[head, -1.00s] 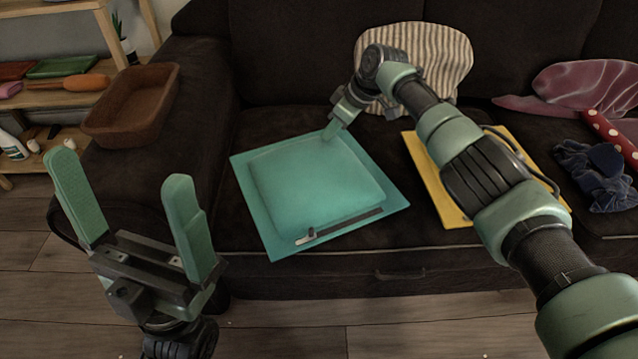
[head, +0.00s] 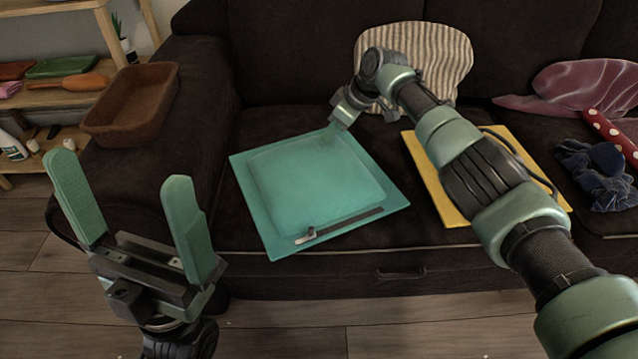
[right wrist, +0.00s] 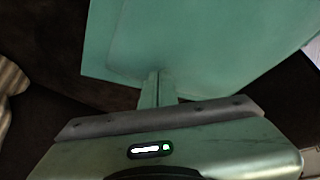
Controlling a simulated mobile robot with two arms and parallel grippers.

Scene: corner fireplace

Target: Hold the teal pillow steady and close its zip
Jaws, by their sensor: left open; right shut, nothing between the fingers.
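The teal pillow (head: 312,178) lies flat on the dark sofa seat, its flat border around a raised middle. The zip (head: 350,224) is a dark strip along its front edge. The silver zip pull (head: 306,236) sits at the strip's left end. My right gripper (right wrist: 157,84) is shut and empty at the pillow's far edge. In the head view its fingers blend with the teal cloth; I cannot tell whether they touch or press it. My left gripper (head: 123,167) is open and empty, in front of the sofa and left of the pillow, well apart from it.
A yellow flat item (head: 432,178) lies right of the pillow, partly behind my right arm. A striped cushion (head: 440,55) leans on the backrest. A brown basket (head: 130,105) sits on the left armrest. Dark blue cloth (head: 598,175) and a mauve cloth (head: 585,88) lie at right.

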